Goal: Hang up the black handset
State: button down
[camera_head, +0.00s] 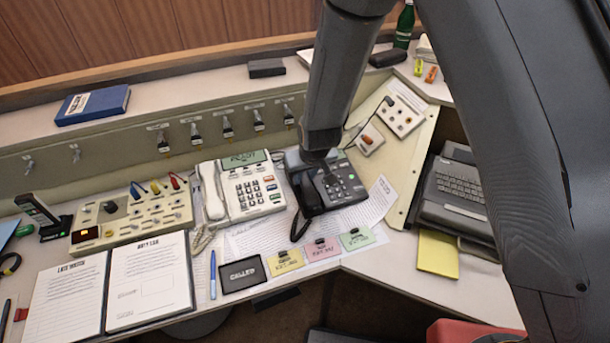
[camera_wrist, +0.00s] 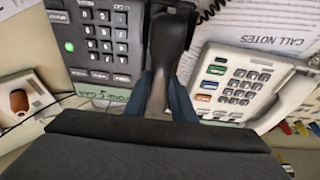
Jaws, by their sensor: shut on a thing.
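The black desk phone (camera_head: 345,180) stands right of the white phone in the head view. Its keypad body (camera_wrist: 100,45) fills the upper left of the wrist view. The black handset (camera_wrist: 174,35) runs down the middle of the wrist view, along the keypad's right side. My gripper (camera_wrist: 165,85) is shut on the handset, with a finger on either side. In the head view the handset (camera_head: 306,193) shows as a dark shape at the phone's left side, and my arm covers part of it. I cannot tell whether it touches the cradle.
The white phone (camera_head: 240,187) with its own handset (camera_head: 211,190) stands close on the left. Coloured clip cards (camera_head: 322,249) and a black "CALLED" tray (camera_head: 243,275) lie in front. A keyboard machine (camera_head: 455,190) stands at the right.

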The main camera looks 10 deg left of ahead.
jog(key=shift+f, duration=0.3)
dwell(0.4)
jog(key=c, duration=0.9)
grip_release()
jog(key=shift+r, duration=0.1)
jog(key=shift+s+d+r+p, duration=0.15)
jog(key=shift+r+p, duration=0.55)
jog(key=shift+r, duration=0.45)
jog(key=shift+s+r+p, duration=0.1)
jog(key=shift+r+p, duration=0.6)
jog(key=shift+r, duration=0.4)
jog(key=shift+s+d+r+p, duration=0.15)
jog(key=shift+r+p, duration=0.55)
jog(key=shift+r, duration=0.45)
